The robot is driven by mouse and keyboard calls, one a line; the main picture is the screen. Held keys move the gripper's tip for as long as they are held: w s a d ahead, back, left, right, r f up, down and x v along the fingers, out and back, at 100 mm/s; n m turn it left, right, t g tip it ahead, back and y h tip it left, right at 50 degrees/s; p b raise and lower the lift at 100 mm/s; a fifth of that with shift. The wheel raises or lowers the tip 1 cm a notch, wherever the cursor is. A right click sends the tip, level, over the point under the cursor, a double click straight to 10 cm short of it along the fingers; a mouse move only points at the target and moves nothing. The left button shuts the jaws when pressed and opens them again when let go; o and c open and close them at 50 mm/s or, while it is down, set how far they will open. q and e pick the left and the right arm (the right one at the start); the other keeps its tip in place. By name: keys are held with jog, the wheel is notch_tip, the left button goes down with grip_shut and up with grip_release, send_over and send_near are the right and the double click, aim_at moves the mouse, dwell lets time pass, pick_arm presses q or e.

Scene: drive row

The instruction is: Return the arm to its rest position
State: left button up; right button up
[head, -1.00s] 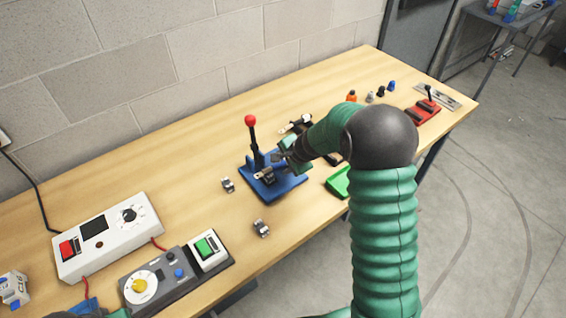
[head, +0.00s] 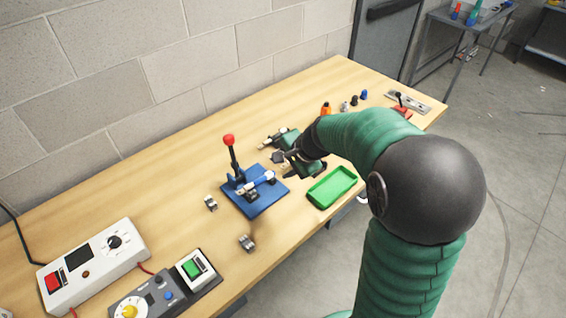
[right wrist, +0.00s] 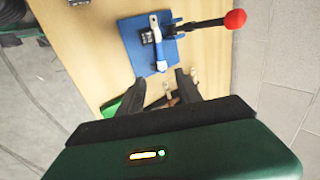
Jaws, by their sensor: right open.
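My right arm (head: 420,190) comes in from the right in the head view, with a green sleeve and a dark round joint. Its gripper (head: 284,160) is open and held above the table, right of the blue press (head: 262,202) with the red-knobbed lever (head: 230,142). In the right wrist view the dark fingers of this gripper (right wrist: 165,84) are apart, with no object visible between them. The blue press base (right wrist: 135,38) and the red knob (right wrist: 235,19) lie beyond the fingertips. My left gripper is not in view.
A green tray (head: 331,187) lies near the front edge, below my right forearm. Small metal parts (head: 246,243) lie by the press. A white meter box (head: 92,268) and a grey control panel (head: 150,295) stand at the left. Bottles or caps (head: 326,108) stand at the back right.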

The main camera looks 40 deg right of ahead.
dwell(0.4)
jog(key=s+a+f+n+g, duration=0.2)
jog(key=s+a+f+n, duration=0.3)
jog(key=s+a+n, duration=0.2)
jog(key=s+a+f+n+g, duration=0.2)
jog(key=s+a+f+n, duration=0.3)
jog(key=a+n, duration=0.4)
jog(key=shift+s+n, duration=0.6)
jog(key=shift+s, duration=0.3)
jog(key=shift+a, duration=0.1)
